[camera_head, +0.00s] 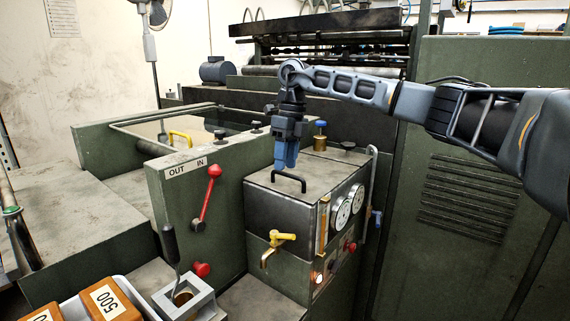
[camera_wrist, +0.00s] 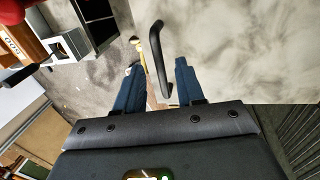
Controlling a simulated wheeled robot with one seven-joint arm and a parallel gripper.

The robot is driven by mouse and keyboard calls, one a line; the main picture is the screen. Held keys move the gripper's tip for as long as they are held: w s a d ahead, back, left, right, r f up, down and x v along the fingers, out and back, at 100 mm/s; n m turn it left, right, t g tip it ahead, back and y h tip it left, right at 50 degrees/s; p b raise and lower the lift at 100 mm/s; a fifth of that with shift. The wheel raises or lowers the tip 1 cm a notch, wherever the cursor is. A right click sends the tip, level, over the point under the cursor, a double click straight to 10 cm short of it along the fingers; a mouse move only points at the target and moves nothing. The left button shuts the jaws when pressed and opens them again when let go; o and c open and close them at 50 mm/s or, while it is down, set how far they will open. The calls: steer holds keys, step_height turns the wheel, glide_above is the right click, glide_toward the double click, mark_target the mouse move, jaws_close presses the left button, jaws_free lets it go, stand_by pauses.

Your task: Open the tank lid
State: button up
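The tank (camera_head: 272,219) is a dark green box with a grey metal top. Its lid (camera_head: 318,172) lies flat and looks closed, with a black bar handle (camera_head: 289,182) near its front left edge. In the wrist view the handle (camera_wrist: 157,55) stands just ahead of and between the two blue fingers, with the pale mottled lid (camera_wrist: 235,45) to its right. My gripper (camera_head: 286,160) points down above the handle, fingers apart and empty. In the wrist view my gripper (camera_wrist: 158,80) is open on both sides of the handle's line. I cannot see any contact.
A yellow tap (camera_head: 279,243), dials (camera_head: 341,215) and a blue-topped knob (camera_head: 320,136) are close by. A red lever (camera_head: 207,197) stands on the panel to the left. Orange blocks (camera_head: 106,299) and a grey socket block (camera_head: 184,297) are at the front left.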

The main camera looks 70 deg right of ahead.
steer(key=shift+a+f, duration=0.15)
steer(key=shift+f, duration=0.55)
jaws_close()
